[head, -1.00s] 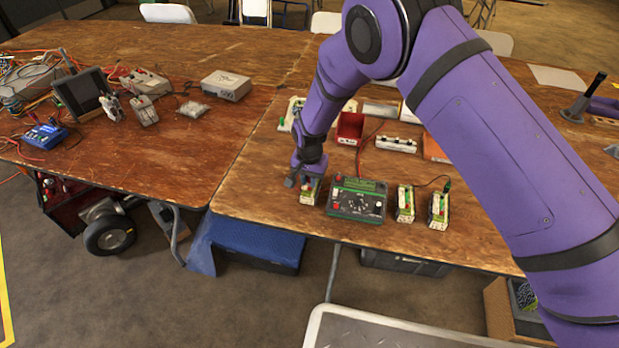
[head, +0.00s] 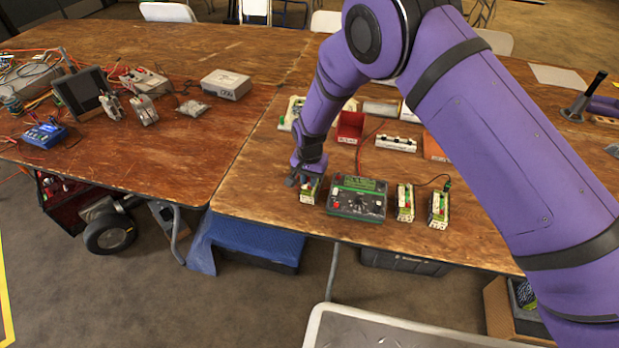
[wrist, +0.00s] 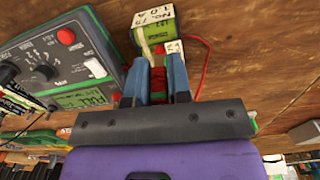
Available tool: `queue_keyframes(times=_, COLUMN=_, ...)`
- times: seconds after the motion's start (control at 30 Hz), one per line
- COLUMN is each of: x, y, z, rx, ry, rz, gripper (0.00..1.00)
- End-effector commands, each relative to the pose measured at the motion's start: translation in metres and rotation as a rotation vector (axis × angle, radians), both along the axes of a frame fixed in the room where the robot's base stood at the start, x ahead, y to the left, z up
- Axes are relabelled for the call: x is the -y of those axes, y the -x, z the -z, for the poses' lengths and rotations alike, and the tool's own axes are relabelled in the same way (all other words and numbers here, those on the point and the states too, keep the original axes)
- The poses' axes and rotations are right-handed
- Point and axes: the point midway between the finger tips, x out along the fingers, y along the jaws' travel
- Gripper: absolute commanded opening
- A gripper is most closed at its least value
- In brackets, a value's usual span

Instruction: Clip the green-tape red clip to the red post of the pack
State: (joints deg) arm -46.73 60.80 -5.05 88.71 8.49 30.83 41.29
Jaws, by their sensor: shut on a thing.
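My gripper (head: 296,181) is at the left pack (head: 308,191), beside the green charger (head: 356,198). In the wrist view my gripper (wrist: 160,80) has its two blue-grey fingers shut on a red clip (wrist: 158,80). The pack (wrist: 153,30) lies just past the fingertips, with a pale labelled face. I cannot see the red post clearly or tell whether the clip touches it. A red lead (wrist: 202,72) curves past the right finger.
The charger (wrist: 70,45) is close on the left in the wrist view. Two more packs (head: 404,203) (head: 438,210) stand right of it. A red bin (head: 350,128) and a white strip (head: 396,144) lie behind. Bare wood lies left of my gripper.

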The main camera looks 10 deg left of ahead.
Motion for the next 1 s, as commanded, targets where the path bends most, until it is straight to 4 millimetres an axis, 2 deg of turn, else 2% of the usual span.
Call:
queue_keyframes(times=0.87, x=-0.0001, y=0.0, z=0.0019, rx=0.0, ry=0.0, rz=0.0, gripper=0.05)
queue_keyframes(times=0.9, x=-0.0001, y=0.0, z=0.0019, rx=0.0, ry=0.0, rz=0.0, gripper=0.28)
queue_keyframes(times=1.0, x=-0.0001, y=0.0, z=0.0019, rx=0.0, ry=0.0, rz=0.0, gripper=0.48)
